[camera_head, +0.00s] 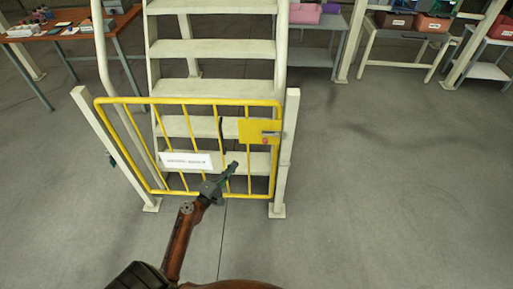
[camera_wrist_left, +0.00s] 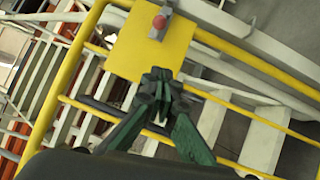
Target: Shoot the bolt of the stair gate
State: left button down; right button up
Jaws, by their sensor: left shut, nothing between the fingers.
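The yellow stair gate (camera_head: 185,101) stands across the foot of the pale stairs, between two cream posts, and looks closed. A yellow plate (camera_head: 252,131) is at its upper right, with a grey bolt (camera_head: 272,134) that has a red part on it. In the left wrist view the plate (camera_wrist_left: 150,47) and the bolt with its red knob (camera_wrist_left: 159,22) show above the fingers. My left gripper (camera_head: 233,165) is shut and empty, in front of the gate below and left of the bolt. In the wrist view its fingertips (camera_wrist_left: 160,83) meet over the plate's lower edge. My right gripper is not seen.
A white sign (camera_head: 186,161) hangs on the gate's lower left. The right post (camera_head: 286,150) stands beside the bolt. An orange-topped table (camera_head: 75,28) is at the back left, and shelves with bins (camera_head: 434,23) are at the back right. The floor (camera_head: 400,170) to the right is clear.

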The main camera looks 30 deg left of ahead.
pick_arm(q)
jog(key=shift+r, duration=0.6)
jog(key=shift+w, duration=0.1)
jog(key=w+d+r+p, duration=0.2)
jog(key=w+d, duration=0.1)
jog(key=w, duration=0.9)
jog(key=shift+w, duration=0.2)
jog(key=shift+d, duration=0.2)
